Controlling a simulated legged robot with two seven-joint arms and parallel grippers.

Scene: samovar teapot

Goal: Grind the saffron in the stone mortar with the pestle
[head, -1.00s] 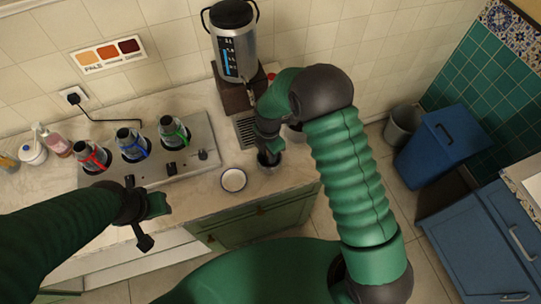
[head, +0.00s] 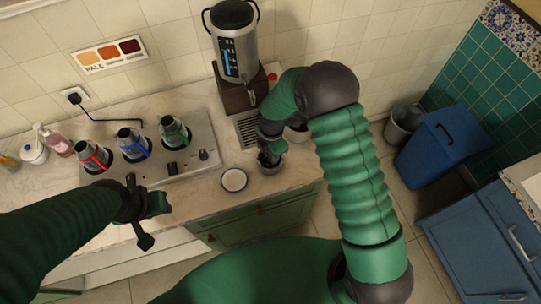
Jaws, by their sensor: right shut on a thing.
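The stone mortar (head: 270,167) is a small dark grey bowl near the counter's front edge, right of a white dish. My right gripper (head: 270,156) is directly above it, pointing down, shut on what appears to be the pestle, which the gripper and mortar mostly hide. I cannot make out the saffron inside the mortar. My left gripper (head: 150,206) hangs in front of the counter at the left, away from the mortar; its jaw gap is not clear.
A white dish (head: 234,180) sits left of the mortar. A burner unit (head: 190,165) with several teapots stands at the left. A samovar (head: 236,50) on a dark base stands behind. A light bowl (head: 298,134) is partly behind my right arm. A blue bin (head: 440,145) stands right.

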